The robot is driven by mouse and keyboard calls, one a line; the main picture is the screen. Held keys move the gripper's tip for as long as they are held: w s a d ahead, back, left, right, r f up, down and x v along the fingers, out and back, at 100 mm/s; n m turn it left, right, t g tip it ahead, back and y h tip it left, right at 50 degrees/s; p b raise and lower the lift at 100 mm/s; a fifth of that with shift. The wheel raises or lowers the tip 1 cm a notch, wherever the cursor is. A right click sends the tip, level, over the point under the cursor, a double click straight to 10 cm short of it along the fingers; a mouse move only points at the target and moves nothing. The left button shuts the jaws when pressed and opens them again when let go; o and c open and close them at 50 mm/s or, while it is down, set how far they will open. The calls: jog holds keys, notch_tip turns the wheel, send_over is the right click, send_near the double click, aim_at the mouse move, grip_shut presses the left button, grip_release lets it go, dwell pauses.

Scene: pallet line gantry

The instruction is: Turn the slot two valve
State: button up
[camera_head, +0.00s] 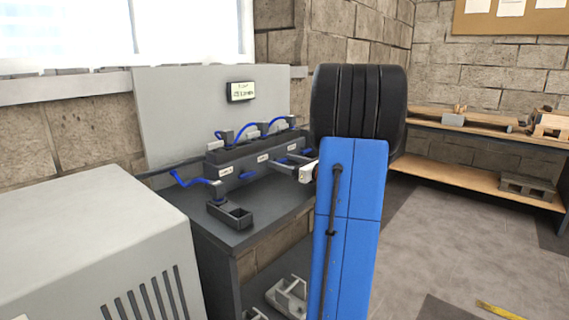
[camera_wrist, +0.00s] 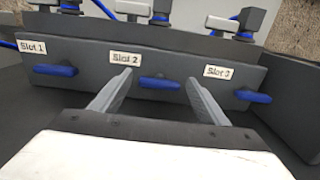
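The slot two valve is a blue handle (camera_wrist: 158,82) on the front of a dark grey block, below and right of the "Slot 2" label (camera_wrist: 125,59). It lies roughly horizontal. My gripper (camera_wrist: 163,88) is open, with one grey finger on each side of this handle in the wrist view. The fingers appear apart from the handle; I cannot tell the remaining depth. In the head view my gripper (camera_head: 287,162) points at the block (camera_head: 228,160) from the right, and it hides part of the block's right end.
Similar blue handles sit under Slot 1 (camera_wrist: 55,70) and Slot 3 (camera_wrist: 252,96). Blue hoses (camera_head: 240,131) run above the block. A grey cabinet (camera_head: 90,235) stands left; shelves (camera_head: 490,171) stand right.

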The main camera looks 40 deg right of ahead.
jog(key=c, duration=0.9)
jog(key=shift+a+n, duration=0.1)
jog(key=shift+n, duration=2.2)
jog(key=o, duration=1.1)
jog(key=s, duration=0.5)
jog(key=s+d, duration=0.1)
jog(key=s, duration=1.1)
jog(key=shift+s+d, duration=0.2)
